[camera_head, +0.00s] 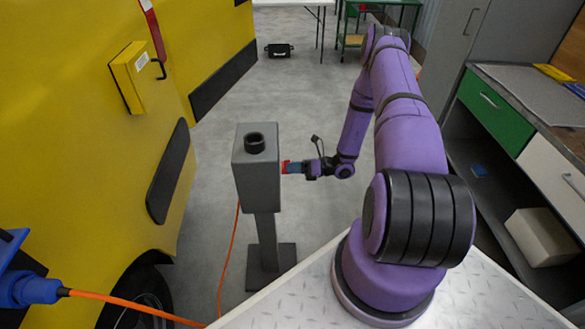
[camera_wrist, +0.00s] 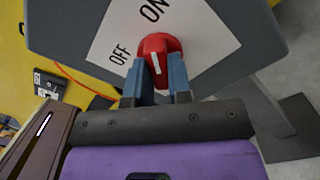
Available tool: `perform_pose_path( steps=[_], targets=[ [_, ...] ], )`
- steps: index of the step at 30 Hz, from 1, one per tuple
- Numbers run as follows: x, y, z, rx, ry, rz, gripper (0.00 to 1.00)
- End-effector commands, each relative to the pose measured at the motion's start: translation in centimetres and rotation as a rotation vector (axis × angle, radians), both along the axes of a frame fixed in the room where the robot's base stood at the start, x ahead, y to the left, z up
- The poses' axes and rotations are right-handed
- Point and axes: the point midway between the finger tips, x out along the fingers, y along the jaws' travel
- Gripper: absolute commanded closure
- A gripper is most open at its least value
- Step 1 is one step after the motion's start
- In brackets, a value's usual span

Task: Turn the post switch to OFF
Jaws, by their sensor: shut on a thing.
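The grey post (camera_head: 257,185) stands on a square foot beside the yellow vehicle. Its red switch knob (camera_wrist: 160,45) sits on a white plate (camera_wrist: 190,25) lettered ON and OFF. In the head view only a bit of red (camera_head: 285,166) shows at the post's right side. My gripper (camera_wrist: 160,84) is shut on the knob, with one blue-grey finger on each side of it. A white mark shows on the knob between the fingers; I cannot tell which word it is set to. In the head view my gripper (camera_head: 294,167) reaches the post from the right.
The yellow vehicle (camera_head: 70,120) fills the left, with a yellow box (camera_head: 134,78) on its side. An orange cable (camera_head: 130,303) runs low near the post. A bench with drawers (camera_head: 495,110) stands at the right.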

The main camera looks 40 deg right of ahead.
Motion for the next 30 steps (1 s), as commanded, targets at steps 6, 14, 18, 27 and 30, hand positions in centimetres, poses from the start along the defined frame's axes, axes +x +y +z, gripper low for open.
perform_pose_path(
  steps=[6, 14, 18, 27, 30],
  targets=[
    [-0.01, -0.08, -0.03, -0.083, -0.124, -0.003, 1.00],
    [-0.03, -0.10, -0.08, -0.221, -0.325, -0.003, 1.00],
    [-0.03, -0.08, -0.06, -0.295, -0.436, -0.002, 1.00],
    [-0.02, -0.09, -0.07, -0.456, -0.672, -0.001, 1.00],
    [0.01, -0.08, -0.05, -0.509, -0.750, -0.002, 1.00]
  ],
)
